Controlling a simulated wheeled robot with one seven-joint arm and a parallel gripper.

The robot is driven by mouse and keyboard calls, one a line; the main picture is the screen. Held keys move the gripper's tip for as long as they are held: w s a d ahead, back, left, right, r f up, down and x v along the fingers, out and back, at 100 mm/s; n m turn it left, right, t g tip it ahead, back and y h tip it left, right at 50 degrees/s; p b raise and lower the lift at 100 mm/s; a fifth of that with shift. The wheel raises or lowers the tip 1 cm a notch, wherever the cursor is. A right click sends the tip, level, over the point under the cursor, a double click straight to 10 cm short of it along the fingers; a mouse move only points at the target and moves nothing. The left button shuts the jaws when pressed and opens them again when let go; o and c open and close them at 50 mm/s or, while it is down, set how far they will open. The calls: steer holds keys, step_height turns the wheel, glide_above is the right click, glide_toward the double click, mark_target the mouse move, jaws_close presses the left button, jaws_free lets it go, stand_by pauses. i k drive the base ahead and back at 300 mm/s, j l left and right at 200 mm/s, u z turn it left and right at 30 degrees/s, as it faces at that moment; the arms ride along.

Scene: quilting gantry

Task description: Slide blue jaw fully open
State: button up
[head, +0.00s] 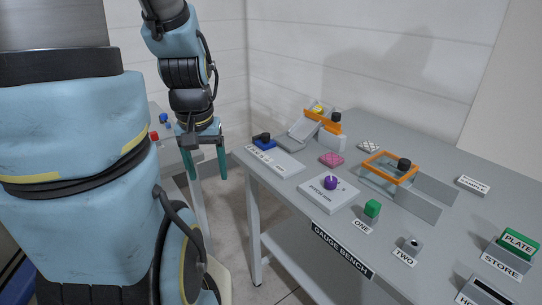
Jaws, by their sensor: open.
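The blue jaw (265,144) is a small blue block with a black knob on it. It sits at the back edge of a white plate (286,165) near the left end of the gauge bench. The plate has lettering along its front that is too small to read surely. My gripper (209,177) hangs with its two teal fingers pointing down, spread apart and empty. It is left of the bench and the blue jaw, apart from both. How far the jaw stands along its travel cannot be told.
The gauge bench (400,268) carries an orange-framed ramp (322,121), a pink block (331,159), a purple knob (330,182) on a white box, a green block (372,208) and an orange-framed bin (378,159). Another table with red and blue knobs stands behind my arm. Walls close off the back.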

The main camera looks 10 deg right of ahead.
mark_target(265, 143)
steer(key=i+l+u, duration=0.15)
steer(key=l+u, duration=0.25)
steer(key=i+l+u, duration=0.1)
steer(key=u, duration=0.3)
steer(key=l, duration=0.1)
